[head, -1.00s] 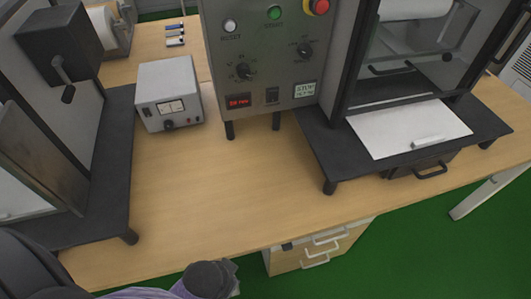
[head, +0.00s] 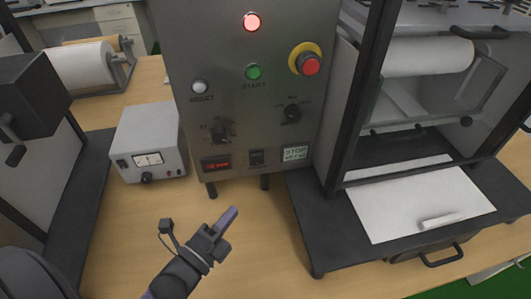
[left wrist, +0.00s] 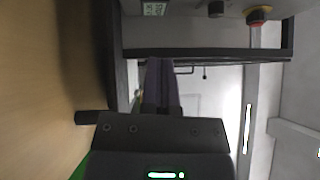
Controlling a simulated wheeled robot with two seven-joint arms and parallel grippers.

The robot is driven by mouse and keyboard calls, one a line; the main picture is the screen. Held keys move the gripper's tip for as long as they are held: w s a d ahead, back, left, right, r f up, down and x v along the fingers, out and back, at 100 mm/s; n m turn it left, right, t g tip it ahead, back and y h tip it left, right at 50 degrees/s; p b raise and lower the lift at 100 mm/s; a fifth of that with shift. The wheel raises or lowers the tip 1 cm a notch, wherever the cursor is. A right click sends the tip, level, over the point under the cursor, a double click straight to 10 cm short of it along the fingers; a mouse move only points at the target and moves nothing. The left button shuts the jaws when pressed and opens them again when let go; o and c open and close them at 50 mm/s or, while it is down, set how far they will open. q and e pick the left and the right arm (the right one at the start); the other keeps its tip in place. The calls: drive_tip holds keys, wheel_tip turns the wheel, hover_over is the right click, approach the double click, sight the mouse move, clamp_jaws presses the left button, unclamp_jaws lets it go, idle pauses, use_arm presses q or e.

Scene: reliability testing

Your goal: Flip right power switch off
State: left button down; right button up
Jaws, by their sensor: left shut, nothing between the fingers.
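A grey control panel (head: 245,100) stands at the centre of the head view. A small black rocker switch (head: 257,158) sits low on it, between a red display (head: 217,164) and a pale display (head: 295,153); its position is too small to tell. My left gripper (head: 231,214) is shut and empty, below and in front of the panel, apart from the switch. Its purple fingers also show in the left wrist view (left wrist: 160,75), where the pale display (left wrist: 153,9) is at the top edge and the rocker switch is not visible. My right gripper is not in view.
The panel also has a lit red lamp (head: 251,21), green start button (head: 254,71), reset button (head: 200,87), two knobs and a red emergency stop (head: 309,64). A meter box (head: 150,143) stands left. A framed machine with a dark base (head: 320,235) stands right. The table before the panel is clear.

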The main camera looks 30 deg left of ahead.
use_arm(q)
drive_tip(key=s, duration=0.1)
drive_tip(key=b, duration=0.1)
approach(260, 157)
drive_tip(key=w+d, duration=0.4)
drive_tip(key=w+a, duration=0.2)
drive_tip(key=shift+w+a+r+b, duration=0.15)
drive_tip(key=shift+w+a+b, duration=0.15)
drive_tip(key=shift+b, duration=0.05)
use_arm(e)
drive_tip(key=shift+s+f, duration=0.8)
use_arm(q)
drive_tip(key=shift+a+r, duration=0.1)
drive_tip(key=shift+w+a+r, duration=0.1)
drive_tip(key=shift+w, duration=0.1)
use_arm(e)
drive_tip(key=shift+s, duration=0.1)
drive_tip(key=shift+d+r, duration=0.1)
